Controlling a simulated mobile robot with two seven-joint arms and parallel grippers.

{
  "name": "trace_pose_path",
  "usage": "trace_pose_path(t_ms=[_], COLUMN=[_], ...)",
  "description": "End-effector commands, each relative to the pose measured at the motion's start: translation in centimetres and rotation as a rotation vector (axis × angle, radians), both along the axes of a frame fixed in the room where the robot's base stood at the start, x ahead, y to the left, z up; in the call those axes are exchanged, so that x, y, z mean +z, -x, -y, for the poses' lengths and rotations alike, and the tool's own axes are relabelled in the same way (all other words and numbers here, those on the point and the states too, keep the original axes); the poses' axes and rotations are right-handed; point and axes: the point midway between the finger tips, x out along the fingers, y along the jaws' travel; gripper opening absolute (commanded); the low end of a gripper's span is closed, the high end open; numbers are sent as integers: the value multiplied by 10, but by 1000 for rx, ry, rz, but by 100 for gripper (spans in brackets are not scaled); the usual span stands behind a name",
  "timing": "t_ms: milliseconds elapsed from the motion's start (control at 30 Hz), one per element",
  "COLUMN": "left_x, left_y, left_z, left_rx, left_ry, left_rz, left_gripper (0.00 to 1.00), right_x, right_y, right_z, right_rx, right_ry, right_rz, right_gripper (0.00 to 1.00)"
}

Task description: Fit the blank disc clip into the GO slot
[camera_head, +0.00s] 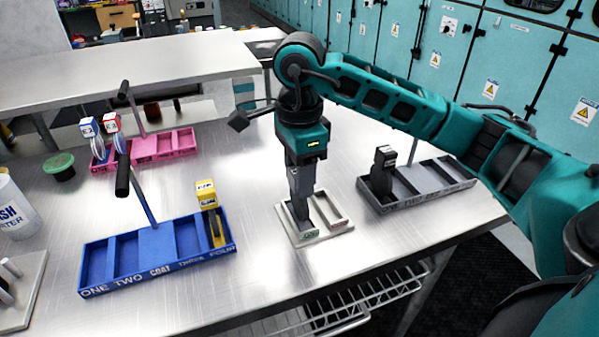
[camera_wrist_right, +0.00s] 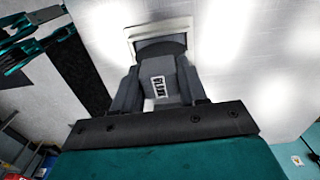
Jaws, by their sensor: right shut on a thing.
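My right gripper (camera_head: 300,192) points down over the small pale two-slot holder (camera_head: 340,228). It is shut on the grey blank disc clip (camera_wrist_right: 160,88), whose printed label faces the right wrist camera. The clip's lower end is at the holder's left slot, which has a green label (camera_head: 310,234); how deep it sits is hidden by the gripper and slot wall. The right slot (camera_head: 328,209) has a reddish label and looks empty. In the right wrist view the holder's pale rim (camera_wrist_right: 160,28) shows beyond the clip.
A blue rack (camera_head: 155,245) with a yellow clip (camera_head: 209,205) is at left. A pink rack (camera_head: 150,148) with blue and red clips stands behind it. A grey rack (camera_head: 435,180) with a black clip (camera_head: 382,170) is right. A white cup (camera_head: 14,208) is far left.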

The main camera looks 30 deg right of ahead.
Motion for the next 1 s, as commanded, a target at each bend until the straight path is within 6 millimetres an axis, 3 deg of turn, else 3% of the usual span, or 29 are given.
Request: trace_pose_path(t_ms=[300, 333, 567, 833, 1000], left_x=[-5, -3, -3, -2, 0], left_y=[-1, -1, -1, 0, 1], left_z=[0, 0, 0, 0, 0], left_rx=[0, 0, 0, -1, -1], left_ry=[1, 0, 0, 1, 1], left_rz=[3, 2, 2, 1, 0], left_gripper=[43, 43, 43, 43, 43], right_x=[-4, -3, -2, -1, 14], right_y=[0, 0, 0, 0, -1], right_z=[0, 0, 0, 0, 0], right_rx=[0, -1, -1, -1, -1], right_ry=[0, 0, 0, 0, -1], right_rz=[1, 1, 1, 1, 5], right_gripper=[0, 45, 67, 68, 68])
